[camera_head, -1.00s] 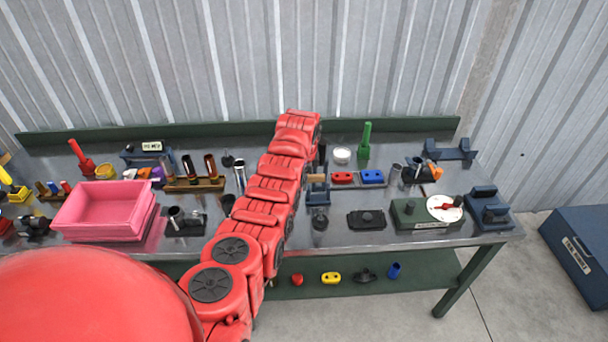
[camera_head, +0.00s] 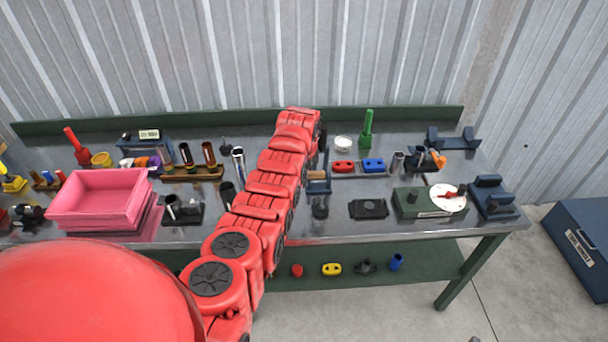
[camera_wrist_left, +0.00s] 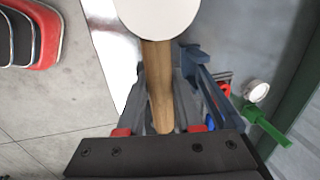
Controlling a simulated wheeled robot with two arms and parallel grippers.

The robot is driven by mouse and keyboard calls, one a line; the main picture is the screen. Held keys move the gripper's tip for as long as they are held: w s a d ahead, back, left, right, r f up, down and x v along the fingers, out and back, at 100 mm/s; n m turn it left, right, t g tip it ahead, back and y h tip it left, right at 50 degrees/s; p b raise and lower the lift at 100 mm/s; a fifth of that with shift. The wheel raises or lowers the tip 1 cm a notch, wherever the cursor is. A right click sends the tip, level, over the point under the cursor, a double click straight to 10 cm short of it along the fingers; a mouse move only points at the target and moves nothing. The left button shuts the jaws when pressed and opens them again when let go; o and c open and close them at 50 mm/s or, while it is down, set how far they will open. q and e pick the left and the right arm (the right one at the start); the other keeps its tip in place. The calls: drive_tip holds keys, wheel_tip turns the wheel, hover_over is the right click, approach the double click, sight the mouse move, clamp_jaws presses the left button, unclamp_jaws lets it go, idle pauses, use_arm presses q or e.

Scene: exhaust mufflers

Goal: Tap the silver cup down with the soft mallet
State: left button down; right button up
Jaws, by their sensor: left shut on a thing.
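My left gripper (camera_wrist_left: 163,95) is shut on the wooden handle of the soft mallet (camera_wrist_left: 160,85) in the left wrist view. The mallet's round pale head (camera_wrist_left: 158,12) is at the top edge, partly cut off. In the head view my red arm reaches over the middle of the bench and hides most of the gripper; a small tan piece shows just right of the arm. Silver tube-like pieces stand on the bench, one left of the arm (camera_head: 238,160) and a shorter one at the right (camera_head: 398,160). I cannot tell which is the silver cup. My right gripper is not in view.
A pink bin (camera_head: 100,200) stands at the left of the metal bench (camera_head: 300,228). A red block (camera_head: 343,167), a blue block (camera_head: 374,165), a green upright handle (camera_head: 367,128) and a white dial (camera_head: 448,198) stand right of my arm. A corrugated wall is behind.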

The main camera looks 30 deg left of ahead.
use_arm(q)
drive_tip(key=shift+f, duration=0.1)
wheel_tip(320, 180, down, 5)
drive_tip(key=b, duration=0.4)
wheel_tip(320, 180, up, 7)
drive_tip(key=p, duration=0.3)
drive_tip(key=shift+s, duration=0.1)
drive_tip(key=shift+r, duration=0.4)
